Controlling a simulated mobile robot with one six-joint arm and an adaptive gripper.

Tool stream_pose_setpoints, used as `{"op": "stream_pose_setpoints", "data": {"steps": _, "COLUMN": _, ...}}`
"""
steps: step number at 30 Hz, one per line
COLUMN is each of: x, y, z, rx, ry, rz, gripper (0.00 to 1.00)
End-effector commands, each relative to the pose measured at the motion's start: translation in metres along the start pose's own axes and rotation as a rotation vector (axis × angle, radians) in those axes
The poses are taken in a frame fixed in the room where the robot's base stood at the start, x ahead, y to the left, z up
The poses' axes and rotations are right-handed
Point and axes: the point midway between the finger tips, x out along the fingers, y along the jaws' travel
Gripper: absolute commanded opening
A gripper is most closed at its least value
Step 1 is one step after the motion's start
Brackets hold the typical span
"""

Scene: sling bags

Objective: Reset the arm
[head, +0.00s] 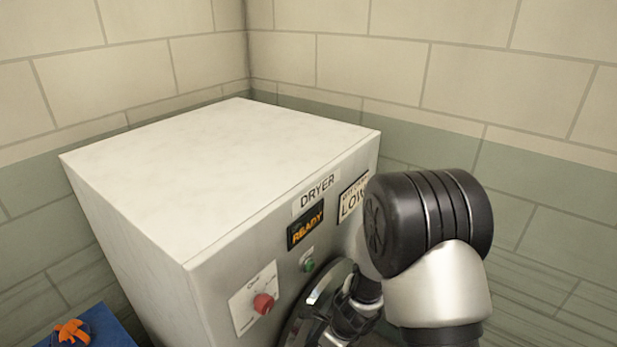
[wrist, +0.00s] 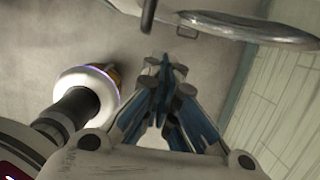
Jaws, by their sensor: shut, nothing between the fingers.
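My gripper (wrist: 166,66) is shut and empty in the wrist view, its blue-grey fingers drawn together. In the head view my arm stands in front of the right part of the dryer (head: 225,180), and the fingers cannot be made out there. The dryer is a pale box with a round, dark-rimmed door (head: 308,308) low on its front, partly hidden by my arm. Its display (head: 306,231) reads READY.
A red knob (head: 264,303) and a green button (head: 309,265) are on the dryer front. A blue surface (head: 105,325) with an orange item (head: 72,332) lies at the lower left. A curved metal piece (wrist: 250,27) is near the fingers. Tiled walls close in behind.

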Motion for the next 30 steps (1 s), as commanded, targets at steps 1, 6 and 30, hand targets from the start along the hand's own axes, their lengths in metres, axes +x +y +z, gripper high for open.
{"op": "stream_pose_setpoints", "data": {"steps": 1, "x": -0.008, "y": -0.002, "z": 0.005, "rx": -0.033, "ry": -0.014, "rz": -0.005, "gripper": 0.0}}
{"op": "stream_pose_setpoints", "data": {"steps": 6, "x": -0.067, "y": 0.001, "z": 0.028, "rx": -0.328, "ry": -0.092, "rz": -0.027, "gripper": 0.0}}
{"op": "stream_pose_setpoints", "data": {"steps": 30, "x": -0.308, "y": 0.102, "z": -0.097, "rx": -2.126, "ry": 0.254, "rz": -0.205, "gripper": 0.0}}
